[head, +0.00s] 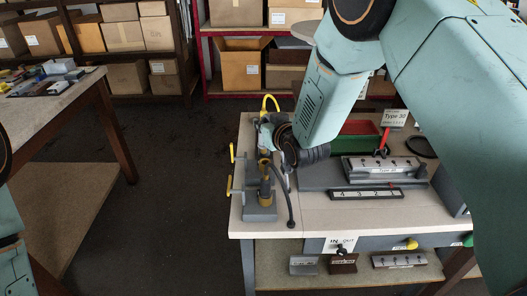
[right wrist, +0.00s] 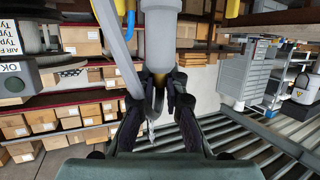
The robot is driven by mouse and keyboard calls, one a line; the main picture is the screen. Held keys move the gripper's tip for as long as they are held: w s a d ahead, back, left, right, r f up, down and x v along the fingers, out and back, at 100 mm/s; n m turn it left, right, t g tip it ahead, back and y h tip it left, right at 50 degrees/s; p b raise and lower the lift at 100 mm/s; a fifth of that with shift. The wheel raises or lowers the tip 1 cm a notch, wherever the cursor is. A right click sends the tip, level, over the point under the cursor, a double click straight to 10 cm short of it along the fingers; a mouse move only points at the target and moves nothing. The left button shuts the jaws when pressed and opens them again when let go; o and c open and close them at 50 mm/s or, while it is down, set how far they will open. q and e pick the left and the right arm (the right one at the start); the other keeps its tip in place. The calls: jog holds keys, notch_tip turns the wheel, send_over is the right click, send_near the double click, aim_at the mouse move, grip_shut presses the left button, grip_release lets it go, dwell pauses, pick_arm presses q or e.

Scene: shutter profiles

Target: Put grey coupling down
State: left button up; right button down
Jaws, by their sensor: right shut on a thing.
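My right gripper (head: 272,134) is over the left part of the workbench, next to a fitting with yellow parts. In the right wrist view its two dark fingers (right wrist: 160,95) are closed on the lower end of a grey cylindrical coupling (right wrist: 160,42). A grey hose (right wrist: 112,38) runs down close beside the coupling on the left. In the head view my arm and gripper largely hide the coupling. Below the gripper, an upright fitting with a yellow collar (head: 265,188) stands on a grey block. My left gripper is out of view.
A dark hose (head: 288,205) curves down to the bench (head: 320,219) beside the fitting. Yellow handles (head: 233,171) stand at the bench's left edge. A grey profile fixture (head: 383,169), a numbered strip (head: 366,194) and a green-and-red tray (head: 355,137) lie to the right. The front middle is bare.

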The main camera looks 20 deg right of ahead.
jog(key=f, duration=0.2)
jog(key=w+d+f, duration=0.1)
jog(key=shift+f, duration=0.1)
jog(key=f, duration=0.1)
jog(key=s+f, duration=0.1)
jog(key=shift+a+f, duration=0.25)
jog(key=shift+f, duration=0.1)
jog(key=shift+s+a, duration=0.15)
jog(key=shift+f, duration=0.15)
jog(key=c, duration=1.7)
grip_release()
jog(key=shift+w+d+f, duration=0.3)
jog(key=shift+w+f, duration=0.15)
jog(key=shift+w, duration=0.2)
jog(key=shift+o, duration=1.5)
jog(key=shift+s+r, duration=0.25)
jog(key=shift+s+a+r, duration=0.2)
jog(key=shift+r, duration=0.1)
jog(key=shift+w+d+f, duration=0.1)
jog(key=shift+w+f, duration=0.1)
jog(key=shift+s+d, duration=0.1)
jog(key=shift+s, duration=0.05)
jog(key=v, duration=1.1)
jog(key=shift+r, duration=0.2)
